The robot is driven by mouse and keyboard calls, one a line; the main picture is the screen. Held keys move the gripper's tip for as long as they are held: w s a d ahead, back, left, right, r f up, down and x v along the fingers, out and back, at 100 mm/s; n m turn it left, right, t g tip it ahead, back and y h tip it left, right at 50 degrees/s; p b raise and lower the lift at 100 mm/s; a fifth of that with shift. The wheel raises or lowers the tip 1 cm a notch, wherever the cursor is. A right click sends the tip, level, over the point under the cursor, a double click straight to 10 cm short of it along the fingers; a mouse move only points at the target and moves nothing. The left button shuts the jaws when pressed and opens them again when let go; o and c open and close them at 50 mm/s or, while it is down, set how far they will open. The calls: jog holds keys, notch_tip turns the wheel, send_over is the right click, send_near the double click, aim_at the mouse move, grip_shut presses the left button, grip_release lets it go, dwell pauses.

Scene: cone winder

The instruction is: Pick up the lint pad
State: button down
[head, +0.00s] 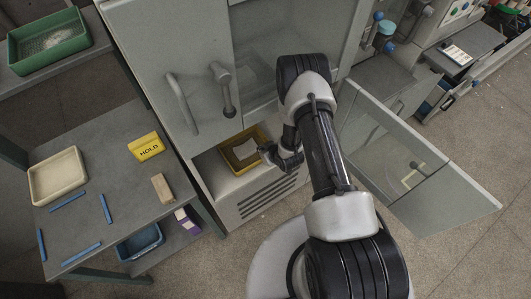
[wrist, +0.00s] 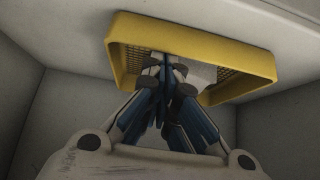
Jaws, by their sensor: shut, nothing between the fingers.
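A pale, flat piece that looks like the lint pad (head: 243,149) lies in a yellow tray (head: 228,163) inside the low opening of the grey cabinet. In the wrist view the yellow tray (wrist: 262,66) has mesh walls, and the pale pad (wrist: 203,74) shows partly behind my fingers. My gripper (head: 270,150) is at the right side of the tray, in front of the opening. In the wrist view my gripper (wrist: 168,68) has its fingertips together over the tray, with nothing held. I cannot tell whether the fingertips touch the pad.
The cabinet walls close in around the tray. An open door (head: 400,165) stands to the right of my arm. A grey table (head: 105,165) at left holds a cream tray (head: 57,176), a yellow HOLD sign (head: 146,146) and a tan block (head: 162,188). A green bin (head: 48,40) sits farther back.

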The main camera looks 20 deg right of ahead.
dwell(0.3)
jog(key=s, duration=0.1)
jog(key=s+d, duration=0.1)
jog(key=s, duration=0.3)
jog(key=shift+d, duration=0.3)
jog(key=shift+p, duration=0.3)
